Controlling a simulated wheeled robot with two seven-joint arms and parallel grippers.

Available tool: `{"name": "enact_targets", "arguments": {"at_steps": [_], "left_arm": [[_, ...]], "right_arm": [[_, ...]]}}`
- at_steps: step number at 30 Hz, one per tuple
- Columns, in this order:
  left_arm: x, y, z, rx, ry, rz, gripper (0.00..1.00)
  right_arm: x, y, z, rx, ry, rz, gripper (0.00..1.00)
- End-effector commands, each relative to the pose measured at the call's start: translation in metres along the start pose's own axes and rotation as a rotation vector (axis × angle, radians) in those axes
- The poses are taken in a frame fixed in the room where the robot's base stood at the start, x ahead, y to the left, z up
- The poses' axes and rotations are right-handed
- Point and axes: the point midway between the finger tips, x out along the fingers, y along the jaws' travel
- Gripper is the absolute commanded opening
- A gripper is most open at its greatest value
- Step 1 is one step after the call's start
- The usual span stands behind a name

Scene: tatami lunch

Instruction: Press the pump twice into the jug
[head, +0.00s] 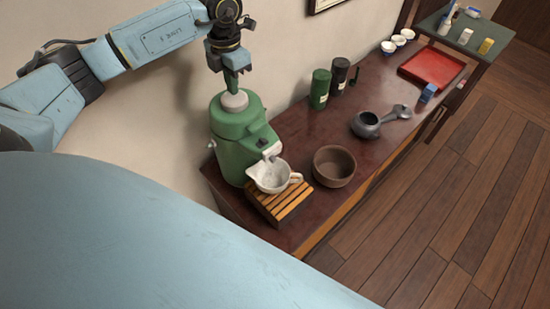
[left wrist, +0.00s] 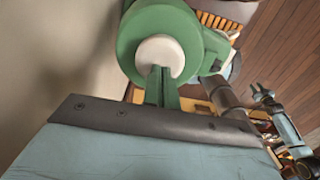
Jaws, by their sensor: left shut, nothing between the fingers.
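The pump is a green airpot (head: 234,135) with a pale round button on top (head: 235,100), standing at the near left end of the counter. A white jug (head: 271,175) with a handle sits under its spout on a slatted wooden stand (head: 284,205). My left gripper (head: 233,88) points down at the button, its closed green fingertips at or just above it; I cannot tell whether they touch. In the left wrist view the shut fingers (left wrist: 158,85) overlap the edge of the white button (left wrist: 160,54). The jug is mostly hidden there. My right gripper is not seen in the head view.
A brown bowl (head: 334,166) stands just right of the jug. Beyond it are a dark grey side-handled pot (head: 367,124), a green canister (head: 319,89), a dark canister (head: 340,75) and a red tray (head: 432,68). The wall is close behind the airpot.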

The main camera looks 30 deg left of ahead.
Motion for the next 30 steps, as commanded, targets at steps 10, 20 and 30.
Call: {"name": "enact_targets", "arguments": {"at_steps": [10, 20, 30], "left_arm": [[0.0, 0.0, 0.0, 0.0, -0.002, 0.001, 0.0], [-0.011, 0.0, 0.001, 0.0, -0.003, 0.001, 0.0], [-0.046, 0.0, 0.0, 0.0, -0.003, 0.002, 0.0]], "right_arm": [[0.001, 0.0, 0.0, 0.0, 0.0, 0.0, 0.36], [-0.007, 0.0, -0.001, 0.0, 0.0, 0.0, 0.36], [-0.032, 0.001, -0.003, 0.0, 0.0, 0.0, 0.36]]}}
